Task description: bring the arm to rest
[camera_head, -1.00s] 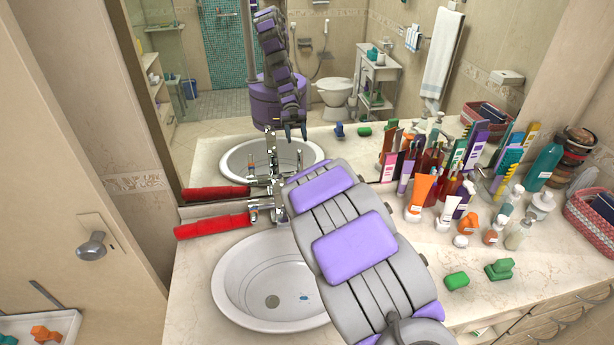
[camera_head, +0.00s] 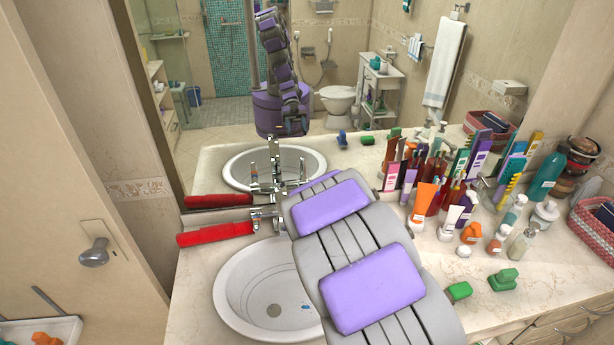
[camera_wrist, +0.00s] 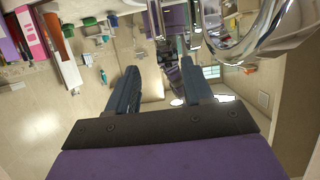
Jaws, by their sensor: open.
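My arm, with grey links and purple pads, reaches over the right side of the sink (camera_head: 235,290) toward the faucet (camera_head: 262,212) in the head view. The arm itself hides my gripper there. In the wrist view my gripper (camera_wrist: 157,82) shows two dark fingers set apart with nothing between them. The chrome faucet also shows close in the wrist view (camera_wrist: 262,42), at the upper right beside the right finger. I cannot tell whether they touch.
A red object (camera_head: 215,234) lies left of the faucet. Bottles and tubes, including an orange tube (camera_head: 423,203), crowd the counter on the right. Green blocks (camera_head: 503,279) lie at the right front. The mirror (camera_head: 225,110) stands close behind the sink.

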